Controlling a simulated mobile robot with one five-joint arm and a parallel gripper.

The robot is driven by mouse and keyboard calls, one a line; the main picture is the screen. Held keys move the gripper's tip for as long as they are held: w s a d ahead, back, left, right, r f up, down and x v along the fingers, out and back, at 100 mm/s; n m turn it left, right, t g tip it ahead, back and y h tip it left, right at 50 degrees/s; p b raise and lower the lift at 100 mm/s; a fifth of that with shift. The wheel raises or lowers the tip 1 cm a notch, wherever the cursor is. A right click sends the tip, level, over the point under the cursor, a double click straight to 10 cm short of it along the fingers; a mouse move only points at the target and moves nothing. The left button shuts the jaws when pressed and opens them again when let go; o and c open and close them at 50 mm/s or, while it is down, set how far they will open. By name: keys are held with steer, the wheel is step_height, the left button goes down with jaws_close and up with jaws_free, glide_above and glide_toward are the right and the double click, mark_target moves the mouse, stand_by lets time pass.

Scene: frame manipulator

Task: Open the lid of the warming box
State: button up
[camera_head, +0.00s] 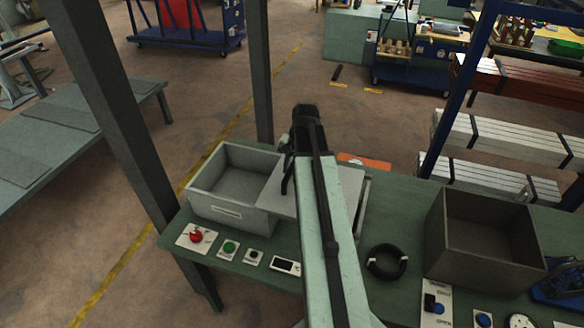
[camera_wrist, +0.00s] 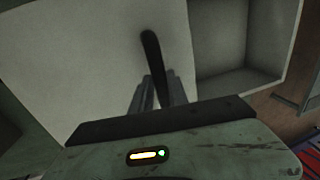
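The warming box (camera_head: 228,212) is a pale grey box on the green bench, with its left part open and its inside in view. Its flat pale lid (camera_head: 349,196) lies to the right of the opening, partly behind my arm. In the wrist view the lid (camera_wrist: 75,65) fills the left and middle, and the open box (camera_wrist: 235,50) shows at the right. A black bar handle (camera_wrist: 152,48) stands on the lid. My gripper (camera_wrist: 160,78) has its grey fingers on either side of the handle, apparently closed on it. In the head view my arm mostly hides the fingertips.
A red button (camera_head: 196,237), a green button (camera_head: 229,247) and a small display (camera_head: 286,266) sit along the bench front. A black ring (camera_head: 386,262) and a dark open bin (camera_head: 470,255) stand right of my arm. A grey frame post (camera_head: 110,110) rises at the left.

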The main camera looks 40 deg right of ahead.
steer(key=o, duration=0.4)
steer(key=shift+w+a+f, duration=0.15)
step_height(320, 180, up, 8)
steer(key=s+p, duration=0.1)
steer(key=p, duration=0.6)
steer(key=shift+s+d+p, duration=0.2)
steer(key=shift+d+p, duration=0.15)
steer(key=shift+d, duration=0.05)
steer(key=shift+f, duration=0.15)
